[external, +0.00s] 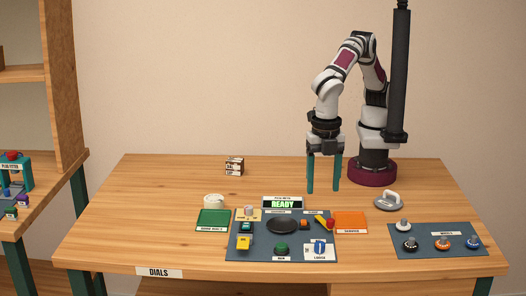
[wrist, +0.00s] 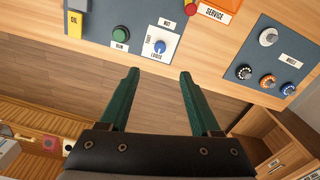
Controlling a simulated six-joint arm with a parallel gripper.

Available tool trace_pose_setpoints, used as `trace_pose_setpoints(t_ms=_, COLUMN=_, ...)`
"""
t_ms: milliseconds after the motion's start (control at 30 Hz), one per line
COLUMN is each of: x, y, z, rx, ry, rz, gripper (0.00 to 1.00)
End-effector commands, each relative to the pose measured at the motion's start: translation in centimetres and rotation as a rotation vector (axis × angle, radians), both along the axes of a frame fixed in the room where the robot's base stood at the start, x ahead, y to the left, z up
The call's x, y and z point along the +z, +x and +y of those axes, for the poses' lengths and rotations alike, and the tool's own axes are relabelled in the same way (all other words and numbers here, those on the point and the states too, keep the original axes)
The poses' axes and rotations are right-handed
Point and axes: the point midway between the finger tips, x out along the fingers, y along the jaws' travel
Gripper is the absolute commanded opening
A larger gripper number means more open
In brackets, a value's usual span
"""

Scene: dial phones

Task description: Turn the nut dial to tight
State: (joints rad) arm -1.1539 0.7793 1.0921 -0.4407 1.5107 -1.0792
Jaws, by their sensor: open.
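The nut dial (external: 320,247) is a small blue knob on a white plate at the front right of the dark grey panel. In the wrist view the dial (wrist: 160,46) has a NUT label beside it and a LOOSE label at its near edge; another label at its left is too small to read. Which way its pointer faces is unclear. My gripper (external: 324,189) hangs above the back of the table with its two green fingers apart and nothing between them. In the wrist view my gripper (wrist: 159,74) is open, and the dial shows beyond the fingertips, untouched.
A green RUN button (external: 281,248) sits left of the dial. Orange SERVICE tray (external: 350,222) and a board of knobs (external: 425,237) stand right.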

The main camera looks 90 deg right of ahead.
Motion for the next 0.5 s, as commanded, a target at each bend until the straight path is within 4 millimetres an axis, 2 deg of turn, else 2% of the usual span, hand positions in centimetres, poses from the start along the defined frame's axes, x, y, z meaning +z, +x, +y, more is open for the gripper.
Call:
trace_pose_setpoints(t_ms=167, x=-3.5, y=-0.1, z=0.1, rx=0.009, ry=-0.004, rz=0.001, gripper=0.64)
trace_pose_setpoints(t_ms=400, x=-10.8, y=-0.1, z=0.0, rx=0.004, ry=-0.004, rz=0.002, gripper=0.64)
trace_pose_setpoints(t_ms=500, x=-13.0, y=-0.1, z=0.1, rx=0.004, ry=-0.001, rz=0.001, gripper=0.64)
